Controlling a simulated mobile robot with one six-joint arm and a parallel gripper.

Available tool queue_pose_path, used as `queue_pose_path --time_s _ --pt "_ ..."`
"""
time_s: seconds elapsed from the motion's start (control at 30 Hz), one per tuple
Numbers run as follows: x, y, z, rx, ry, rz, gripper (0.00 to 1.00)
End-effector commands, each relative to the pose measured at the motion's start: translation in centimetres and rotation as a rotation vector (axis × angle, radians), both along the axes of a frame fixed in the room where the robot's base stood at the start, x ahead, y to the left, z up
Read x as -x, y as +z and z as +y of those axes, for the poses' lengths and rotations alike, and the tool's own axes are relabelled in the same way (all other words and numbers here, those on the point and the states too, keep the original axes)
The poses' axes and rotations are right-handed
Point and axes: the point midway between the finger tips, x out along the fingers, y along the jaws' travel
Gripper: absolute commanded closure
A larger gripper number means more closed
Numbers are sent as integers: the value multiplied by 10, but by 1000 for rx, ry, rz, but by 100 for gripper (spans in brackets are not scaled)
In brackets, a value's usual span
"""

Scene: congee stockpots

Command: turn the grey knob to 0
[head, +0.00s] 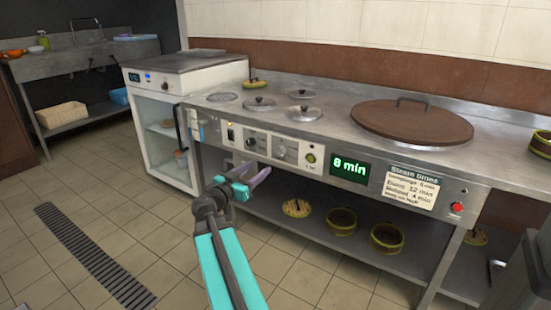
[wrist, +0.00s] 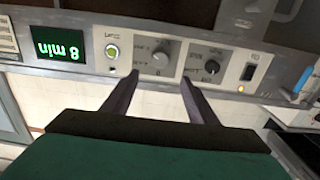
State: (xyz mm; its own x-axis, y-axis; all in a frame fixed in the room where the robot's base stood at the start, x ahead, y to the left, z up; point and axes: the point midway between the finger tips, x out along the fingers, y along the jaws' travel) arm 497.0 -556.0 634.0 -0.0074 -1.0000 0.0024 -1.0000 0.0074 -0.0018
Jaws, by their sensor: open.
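The grey knob (head: 281,151) sits on the front panel of the steel counter, right of a black knob (head: 251,142). In the upside-down wrist view, the grey knob (wrist: 160,58) lies just beyond and between my fingertips, and the black knob (wrist: 211,68) is to its right. The grey knob's dial markings are too small to read. My gripper (head: 259,167) is open and empty in front of the panel, a little below the knobs. In the wrist view my gripper (wrist: 160,76) shows both fingers apart, with no clear contact with the knob.
A green-lit button (head: 311,158), a display (head: 350,168) reading 8 min, a steam times sign (head: 411,188) and a red button (head: 457,207) are on the panel. A switch (head: 231,133) is at left. Baskets (head: 341,221) stand on the lower shelf.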

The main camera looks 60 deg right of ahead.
Motion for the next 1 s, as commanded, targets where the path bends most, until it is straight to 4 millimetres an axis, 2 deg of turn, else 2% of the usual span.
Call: queue_pose_path --time_s 0.37,1.0 --pt "-1 -1 -9 -2 0 1 47" --pt "0 -2 -88 -1 -3 1 47"
